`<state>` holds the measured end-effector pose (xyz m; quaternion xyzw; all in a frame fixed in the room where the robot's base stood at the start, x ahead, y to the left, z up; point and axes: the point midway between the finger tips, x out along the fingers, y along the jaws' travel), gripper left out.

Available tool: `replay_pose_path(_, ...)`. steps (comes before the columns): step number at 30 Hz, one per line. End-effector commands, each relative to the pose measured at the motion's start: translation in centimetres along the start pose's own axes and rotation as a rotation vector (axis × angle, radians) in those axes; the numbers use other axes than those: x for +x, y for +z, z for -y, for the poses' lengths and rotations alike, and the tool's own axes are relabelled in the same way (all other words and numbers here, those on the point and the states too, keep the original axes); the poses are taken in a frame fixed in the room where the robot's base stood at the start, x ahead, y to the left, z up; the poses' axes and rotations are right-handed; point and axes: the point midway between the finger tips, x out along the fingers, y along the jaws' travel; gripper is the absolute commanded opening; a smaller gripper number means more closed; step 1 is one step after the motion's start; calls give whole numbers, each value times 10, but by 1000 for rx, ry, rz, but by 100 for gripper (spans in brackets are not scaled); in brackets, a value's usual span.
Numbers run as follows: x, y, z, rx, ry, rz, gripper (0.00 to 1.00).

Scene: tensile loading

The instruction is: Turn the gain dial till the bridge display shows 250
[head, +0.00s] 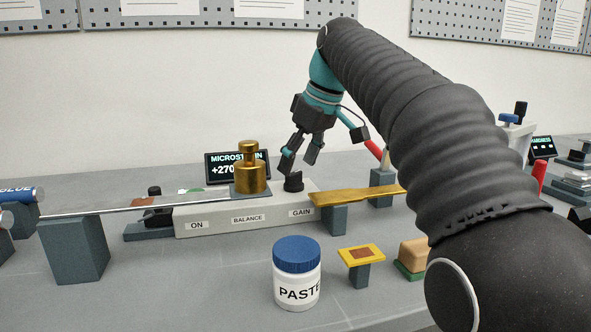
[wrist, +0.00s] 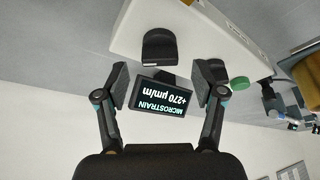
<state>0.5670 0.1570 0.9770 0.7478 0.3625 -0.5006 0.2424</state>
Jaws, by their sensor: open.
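The gain dial (head: 293,183) is a small black knob on top of a long pale box (head: 225,221), above the label GAIN. The bridge display (head: 222,170) is a black screen headed MICROSTRAIN, partly hidden by a brass weight; it shows +270. In the wrist view the display (wrist: 160,93) appears upside down and reads +270 µm/m. My gripper (head: 300,160) is open and empty, just above the dial, fingers pointing down. In the wrist view the dial (wrist: 159,47) lies just beyond the gap between the gripper's fingertips (wrist: 166,78), apart from both.
The brass weight (head: 250,174) stands left of the dial. A brass-coloured strip (head: 355,196) lies close to its right. In front are a PASTE jar (head: 297,275) and a yellow-topped stand (head: 361,254). A red-handled tool (head: 373,149) stands behind right.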

Motion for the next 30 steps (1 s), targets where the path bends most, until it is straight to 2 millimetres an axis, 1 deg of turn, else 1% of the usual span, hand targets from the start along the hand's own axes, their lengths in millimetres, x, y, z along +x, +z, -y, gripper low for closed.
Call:
replay_pose_path(1, 7, 0, 1, -1, -1, 1, 69)
replay_pose_path(3, 14, 0, 0, -1, -1, 0, 69)
replay_pose_path(7, 22, 0, 0, -1, 0, -1, 69)
replay_pose_path(17, 25, 0, 0, 0, 1, -2, 69)
replay_pose_path(20, 25, 0, 0, 0, 1, -2, 46)
replay_pose_path(21, 25, 0, 0, 0, 1, -2, 36)
replay_pose_path(23, 25, 0, 0, 0, 0, -1, 21)
replay_pose_path(24, 25, 0, 0, 0, 0, -1, 11)
replay_pose_path(25, 25, 0, 0, 0, 0, -1, 9)
replay_pose_path(30, 26, 0, 0, -23, -10, 0, 9)
